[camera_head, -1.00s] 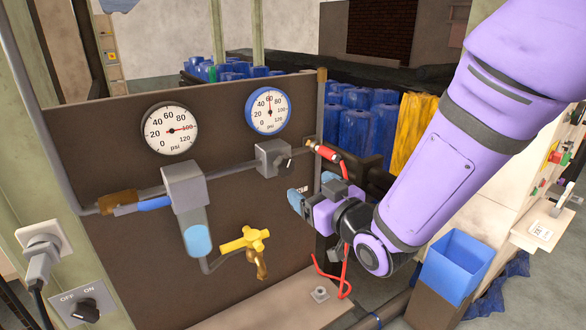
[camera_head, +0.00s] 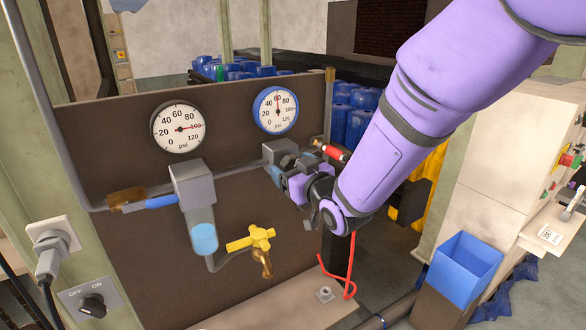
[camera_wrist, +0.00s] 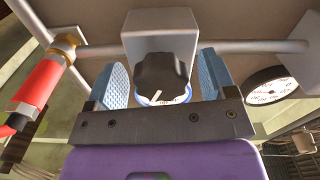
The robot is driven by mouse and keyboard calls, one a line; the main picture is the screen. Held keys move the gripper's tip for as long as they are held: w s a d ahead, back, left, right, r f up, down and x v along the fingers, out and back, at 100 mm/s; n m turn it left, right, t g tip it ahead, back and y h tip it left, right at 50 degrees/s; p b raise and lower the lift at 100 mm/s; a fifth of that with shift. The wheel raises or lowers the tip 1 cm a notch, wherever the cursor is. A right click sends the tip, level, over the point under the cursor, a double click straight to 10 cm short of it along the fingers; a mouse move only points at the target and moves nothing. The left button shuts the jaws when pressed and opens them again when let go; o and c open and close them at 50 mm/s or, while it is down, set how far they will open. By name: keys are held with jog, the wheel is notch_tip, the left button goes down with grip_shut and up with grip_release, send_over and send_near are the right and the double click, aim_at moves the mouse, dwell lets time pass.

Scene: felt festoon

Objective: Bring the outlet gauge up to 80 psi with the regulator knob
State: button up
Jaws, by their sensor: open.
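The blue-rimmed gauge (camera_head: 275,109) on the brown panel has its needle pointing nearly straight up, at about 60 psi. The black-rimmed gauge (camera_head: 178,128) to its left reads about 100. The grey regulator block (camera_head: 277,151) sits on the pipe below the blue gauge. Its black knob (camera_wrist: 162,76) has a white pointer mark and shows in the wrist view. My gripper (camera_wrist: 162,70) is open, with one blue finger on each side of the knob and a visible gap to each. In the head view my gripper (camera_head: 283,176) hides the knob.
A red hose fitting (camera_head: 336,153) is close right of the regulator, and also shows in the wrist view (camera_wrist: 42,82). A grey filter (camera_head: 193,185) and yellow tap (camera_head: 250,240) are left and below. A blue bin (camera_head: 463,265) stands right.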

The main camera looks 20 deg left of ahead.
jog(key=shift+c, duration=0.2)
jog(key=c, duration=0.9)
jog(key=shift+m, duration=0.3)
jog(key=m, duration=1)
jog(key=shift+s+a, duration=0.1)
jog(key=shift+m, duration=0.3)
jog(key=o, duration=0.9)
